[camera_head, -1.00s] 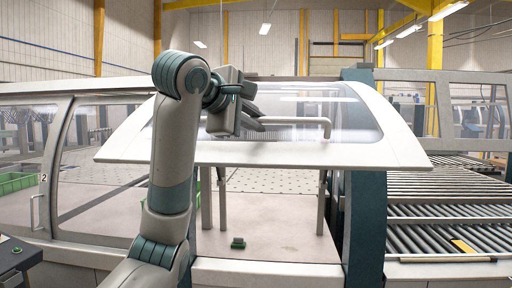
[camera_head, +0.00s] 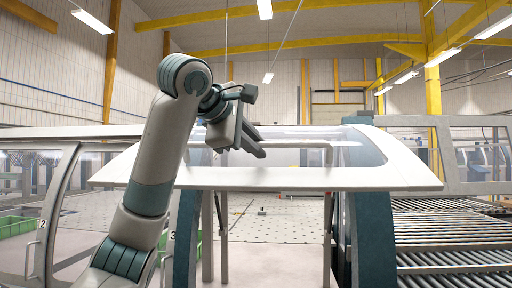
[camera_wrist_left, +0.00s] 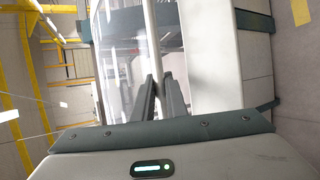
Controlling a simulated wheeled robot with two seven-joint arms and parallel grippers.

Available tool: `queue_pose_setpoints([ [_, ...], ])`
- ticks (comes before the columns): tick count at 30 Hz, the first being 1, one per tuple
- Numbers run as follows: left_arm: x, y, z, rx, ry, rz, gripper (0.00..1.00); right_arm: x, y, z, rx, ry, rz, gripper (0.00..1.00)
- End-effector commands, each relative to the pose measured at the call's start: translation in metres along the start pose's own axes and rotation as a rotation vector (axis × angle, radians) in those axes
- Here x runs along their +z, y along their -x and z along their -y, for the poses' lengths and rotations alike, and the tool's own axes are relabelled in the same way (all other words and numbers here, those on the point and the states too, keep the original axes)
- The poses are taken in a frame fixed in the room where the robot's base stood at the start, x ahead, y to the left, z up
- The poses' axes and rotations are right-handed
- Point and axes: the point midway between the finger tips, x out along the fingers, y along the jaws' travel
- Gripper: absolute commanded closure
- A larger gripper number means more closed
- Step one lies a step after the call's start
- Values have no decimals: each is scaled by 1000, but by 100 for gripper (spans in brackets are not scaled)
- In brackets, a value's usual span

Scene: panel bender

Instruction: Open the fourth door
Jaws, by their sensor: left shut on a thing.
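The fourth door (camera_head: 300,178) is a white-framed panel with a clear window. It is swung up, with its lower edge raised and an open gap below it. Its handle (camera_head: 300,143) is a pale bar that bends down at the right end. My left gripper (camera_head: 257,146) is at the left end of the bar. In the left wrist view its fingers (camera_wrist_left: 158,92) are shut around the handle (camera_wrist_left: 151,45), with the door's window to the left and its white frame (camera_wrist_left: 212,60) to the right. My right gripper is not in view.
Closed doors marked 2 (camera_head: 42,222) and 3 stand on the left, with green bins (camera_head: 18,226) behind the glass. Teal posts (camera_head: 372,238) flank the opening. A roller conveyor (camera_head: 450,235) lies at the right. A perforated table (camera_head: 285,222) shows inside.

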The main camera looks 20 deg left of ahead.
Motion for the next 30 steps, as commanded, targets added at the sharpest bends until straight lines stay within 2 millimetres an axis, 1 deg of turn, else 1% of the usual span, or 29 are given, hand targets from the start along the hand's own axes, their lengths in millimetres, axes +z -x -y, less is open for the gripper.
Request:
queue_pose_setpoints([
  [1,0,0,1,-1,-1,-1,85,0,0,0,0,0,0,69],
  [3,0,0,1,-1,-1,-1,69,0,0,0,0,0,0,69],
  [13,-1,0,0,0,1,-2,69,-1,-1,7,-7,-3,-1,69],
  [17,-1,4,1,1,1,-2,69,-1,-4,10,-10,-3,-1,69],
  [22,-1,19,2,3,2,-1,69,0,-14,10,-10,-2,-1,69],
  [30,-2,54,3,4,-2,-3,69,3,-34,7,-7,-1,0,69],
])
